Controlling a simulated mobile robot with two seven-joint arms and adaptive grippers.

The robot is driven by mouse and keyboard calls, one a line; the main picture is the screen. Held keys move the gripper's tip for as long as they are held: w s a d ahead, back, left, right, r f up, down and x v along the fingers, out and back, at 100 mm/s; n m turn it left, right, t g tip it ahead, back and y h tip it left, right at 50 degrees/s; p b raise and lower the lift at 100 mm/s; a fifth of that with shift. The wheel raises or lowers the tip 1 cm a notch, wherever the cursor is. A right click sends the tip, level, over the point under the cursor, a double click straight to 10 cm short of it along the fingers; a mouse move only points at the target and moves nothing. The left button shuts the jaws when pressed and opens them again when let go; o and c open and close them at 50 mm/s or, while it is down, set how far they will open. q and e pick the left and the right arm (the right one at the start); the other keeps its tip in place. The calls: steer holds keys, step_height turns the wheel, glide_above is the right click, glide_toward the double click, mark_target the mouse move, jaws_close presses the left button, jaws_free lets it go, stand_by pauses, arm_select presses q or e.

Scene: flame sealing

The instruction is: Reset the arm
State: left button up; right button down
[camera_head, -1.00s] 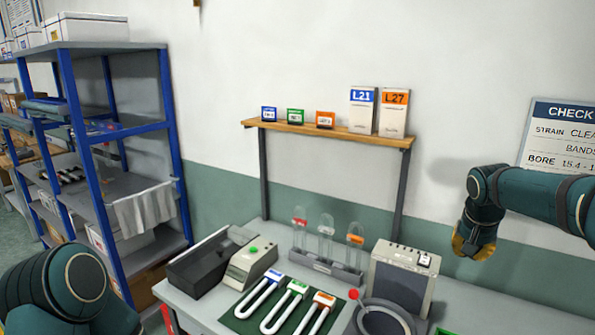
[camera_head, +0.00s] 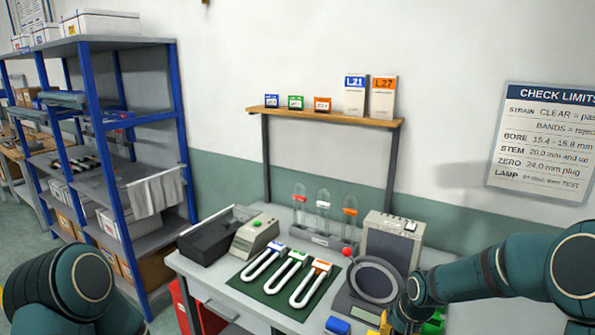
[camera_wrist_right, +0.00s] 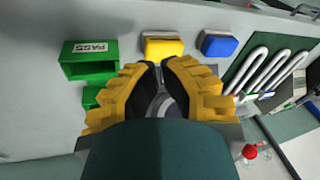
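My right gripper (camera_wrist_right: 161,66) points down over the bench in the right wrist view. Its two yellow-padded fingers curve in until their tips nearly meet, with nothing seen held between them. In the head view my right arm (camera_head: 470,275) comes in from the right and bends down to the bench's front right, where the gripper is mostly cut off by the lower edge. My left arm (camera_head: 75,290) shows only as a dark green joint at lower left; its gripper is out of view.
Near the right gripper are a green PASS bin (camera_wrist_right: 88,60), a yellow block (camera_wrist_right: 162,47) and a blue block (camera_wrist_right: 218,44). The ring-shaped instrument (camera_head: 373,280), grey box (camera_head: 392,245), U-tubes on a green mat (camera_head: 262,290) and upright tubes (camera_head: 323,215) stand on the bench.

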steer(key=s+a+f+b, duration=0.1)
steer(key=s+a+f, duration=0.3)
steer(key=s+f, duration=0.3)
steer(key=s+a+f+y+b, duration=0.1)
steer(key=s+a+f+b, duration=0.1)
steer(key=s+a+f, duration=0.2)
steer(key=s+a+f+n+g+y+b, duration=0.1)
steer(key=s+a+f, duration=0.4)
steer(key=s+f, duration=0.5)
steer(key=shift+s+b, duration=0.35)
steer(key=shift+d, duration=0.1)
